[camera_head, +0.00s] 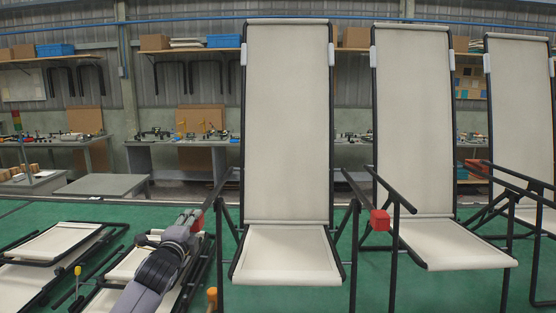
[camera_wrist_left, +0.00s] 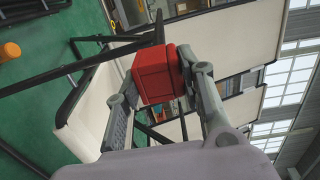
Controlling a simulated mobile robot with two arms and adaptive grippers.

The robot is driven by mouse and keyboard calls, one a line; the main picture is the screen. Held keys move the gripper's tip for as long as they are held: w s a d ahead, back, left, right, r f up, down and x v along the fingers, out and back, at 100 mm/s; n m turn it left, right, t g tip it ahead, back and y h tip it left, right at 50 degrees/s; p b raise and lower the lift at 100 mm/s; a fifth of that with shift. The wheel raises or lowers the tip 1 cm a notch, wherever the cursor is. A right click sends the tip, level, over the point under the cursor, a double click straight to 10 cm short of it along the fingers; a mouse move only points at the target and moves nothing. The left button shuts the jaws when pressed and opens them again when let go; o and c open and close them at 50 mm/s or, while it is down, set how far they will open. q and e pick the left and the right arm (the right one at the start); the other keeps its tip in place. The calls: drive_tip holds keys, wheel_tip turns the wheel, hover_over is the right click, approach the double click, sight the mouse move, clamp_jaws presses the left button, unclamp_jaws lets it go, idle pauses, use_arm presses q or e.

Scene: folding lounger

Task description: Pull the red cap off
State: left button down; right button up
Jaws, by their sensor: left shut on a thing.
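My left gripper (camera_head: 190,217) reaches in from the lower left to the front end of the left armrest of the nearest lounger (camera_head: 287,125). It is shut on a red cap, which shows mostly hidden by the fingers in the head view. In the left wrist view the cap (camera_wrist_left: 157,76) is a red block between the two fingers (camera_wrist_left: 178,72). A dark tube passes right beside the cap there; I cannot tell whether the cap is still on the tube's end. My right gripper is not in view.
A third lounger (camera_head: 520,110) stands at the right. Folded frames (camera_head: 55,240) lie at the lower left. An orange knob (camera_head: 212,295) is near my arm. Workbenches (camera_head: 185,143) line the back.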

use_arm(q)
drive_tip(key=s+p, duration=0.3)
drive_tip(key=s, duration=0.5)
drive_tip(key=shift+a+r, duration=0.15)
drive_tip(key=shift+r, duration=0.1)
idle(1.0)
wheel_tip(320, 180, up, 6)
idle(1.0)
idle(0.4)
